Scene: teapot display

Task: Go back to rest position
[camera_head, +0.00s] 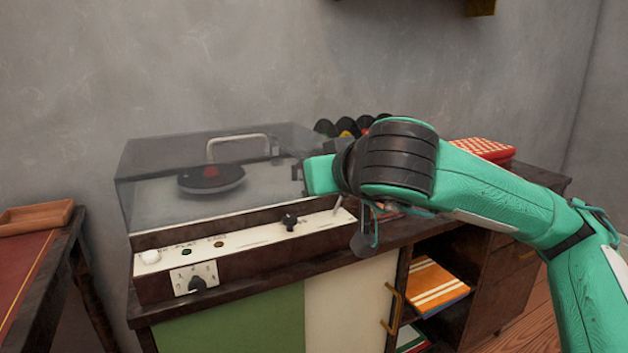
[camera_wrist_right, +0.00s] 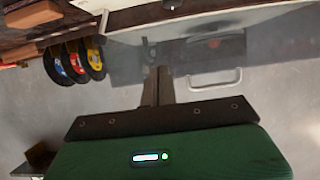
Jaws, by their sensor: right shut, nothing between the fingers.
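My right arm (camera_head: 480,185) comes in from the right in the head view, with its green and black wrist in front of the record player's right end. My right gripper shows in the wrist view (camera_wrist_right: 158,86), its two dark fingers together and empty. Its fingertips cannot be made out in the head view. My left gripper is in neither view. The record player (camera_head: 235,248) stands on the cabinet with its clear lid (camera_head: 150,160) down over a black record with a red label (camera_head: 210,177). In the wrist view the lid's handle (camera_wrist_right: 215,80) is beyond the fingers, apart from them.
The cabinet (camera_head: 250,325) has an open shelf holding orange-striped sleeves (camera_head: 437,285). Several records (camera_head: 347,127) stand behind my wrist, near a red checkered box (camera_head: 483,148). A table with a wooden tray (camera_head: 37,216) is at the left. The wall is close behind the cabinet.

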